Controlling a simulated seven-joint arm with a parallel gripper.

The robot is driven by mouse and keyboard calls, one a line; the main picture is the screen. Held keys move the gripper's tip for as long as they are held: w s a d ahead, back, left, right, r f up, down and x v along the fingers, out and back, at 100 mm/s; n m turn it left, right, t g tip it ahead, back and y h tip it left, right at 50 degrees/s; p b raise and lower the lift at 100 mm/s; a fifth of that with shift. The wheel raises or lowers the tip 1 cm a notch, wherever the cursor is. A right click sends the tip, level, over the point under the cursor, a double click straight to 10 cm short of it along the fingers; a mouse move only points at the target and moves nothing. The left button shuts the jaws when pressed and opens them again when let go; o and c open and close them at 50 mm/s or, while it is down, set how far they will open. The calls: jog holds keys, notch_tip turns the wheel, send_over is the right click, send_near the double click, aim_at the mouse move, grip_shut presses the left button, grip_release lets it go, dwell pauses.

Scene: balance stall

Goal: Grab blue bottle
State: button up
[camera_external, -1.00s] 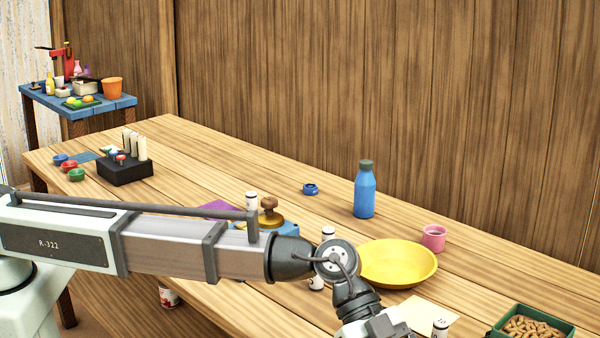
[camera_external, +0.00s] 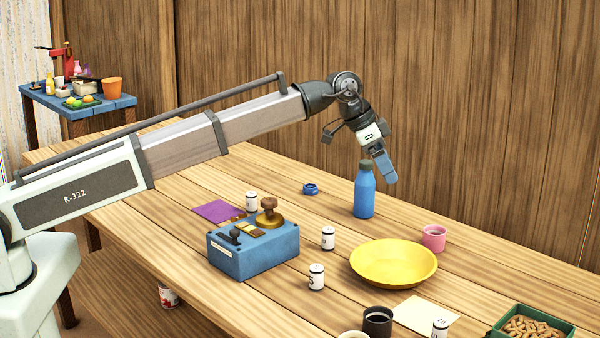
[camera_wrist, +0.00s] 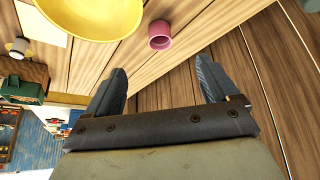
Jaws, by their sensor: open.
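The blue bottle (camera_external: 364,196) with a dark grey-green cap stands upright on the table, near the wooden wall, in the external view. My gripper (camera_external: 385,168) is just above and to the right of the bottle's cap in that picture; whether they touch cannot be told. In the wrist view my gripper (camera_wrist: 160,85) shows its two fingers spread well apart with nothing between them. The bottle does not show in the wrist view.
A yellow bowl (camera_external: 394,280) and a pink cup (camera_external: 434,237) stand right of the bottle. A blue ring-shaped item (camera_external: 310,188) lies to its left. A blue box (camera_external: 253,256) with a brass knob and several white canisters stand nearer the front.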

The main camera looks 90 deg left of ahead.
aim_at(368, 173)
jog(key=s+a+r+n+y, duration=0.1)
jog(key=s+a, duration=0.1)
jog(key=a, duration=0.3)
jog(key=s+a+r+n+g, duration=0.1)
jog(key=s+a+n, duration=0.15)
jog(key=a, duration=0.35)
jog(key=s+a+r+n+y, duration=0.1)
jog(key=s+a, duration=0.1)
jog(key=a, duration=0.3)
jog(key=x, duration=1.3)
jog(key=shift+s+d+f, duration=0.1)
jog(key=shift+s+f, duration=0.2)
jog(key=shift+f, duration=0.15)
jog(key=shift+c, duration=0.3)
grip_shut()
